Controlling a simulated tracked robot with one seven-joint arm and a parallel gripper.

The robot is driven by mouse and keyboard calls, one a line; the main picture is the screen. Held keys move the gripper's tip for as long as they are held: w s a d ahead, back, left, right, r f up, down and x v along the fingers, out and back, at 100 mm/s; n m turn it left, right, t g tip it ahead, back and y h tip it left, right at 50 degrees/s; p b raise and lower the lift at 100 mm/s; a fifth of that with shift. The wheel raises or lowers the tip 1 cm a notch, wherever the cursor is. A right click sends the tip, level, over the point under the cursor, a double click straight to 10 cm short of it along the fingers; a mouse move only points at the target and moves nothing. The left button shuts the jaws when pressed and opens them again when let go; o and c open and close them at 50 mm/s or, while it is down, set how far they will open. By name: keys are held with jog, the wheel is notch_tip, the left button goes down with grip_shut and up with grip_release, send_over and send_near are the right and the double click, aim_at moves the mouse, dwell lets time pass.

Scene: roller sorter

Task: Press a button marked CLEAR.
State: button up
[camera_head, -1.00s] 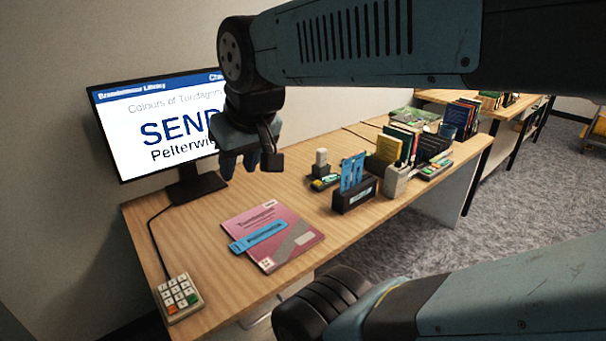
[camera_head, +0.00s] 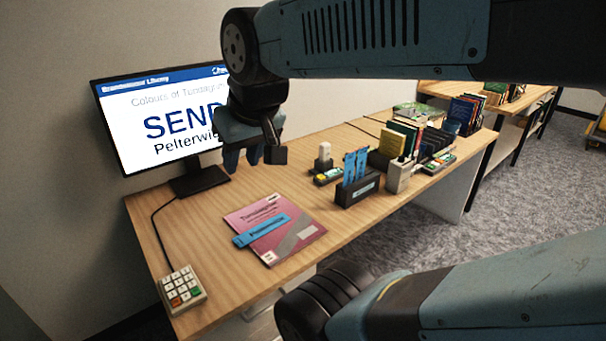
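A small keypad (camera_head: 181,289) lies at the near left corner of the wooden desk. It has several pale keys, an orange-red key (camera_head: 175,301) and a green key (camera_head: 196,292) along its near edge. The key markings are too small to read, so I cannot tell which one says CLEAR. My gripper (camera_head: 250,160) hangs over the desk in front of the monitor, well above and to the right of the keypad. It points down and touches nothing that I can see. Its fingertips are seen from a poor angle, so its opening is unclear.
The monitor (camera_head: 150,155) shows "SEND" and "Pelterwi…", partly hidden by my arm. A pink book (camera_head: 298,234) with a blue strip (camera_head: 262,230) lies mid-desk. A black holder (camera_head: 357,191), a white device (camera_head: 399,176) and upright books stand further right. A cable runs from keypad towards the monitor.

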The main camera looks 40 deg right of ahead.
jog(key=shift+c, duration=0.3)
grip_shut()
dwell(1.3)
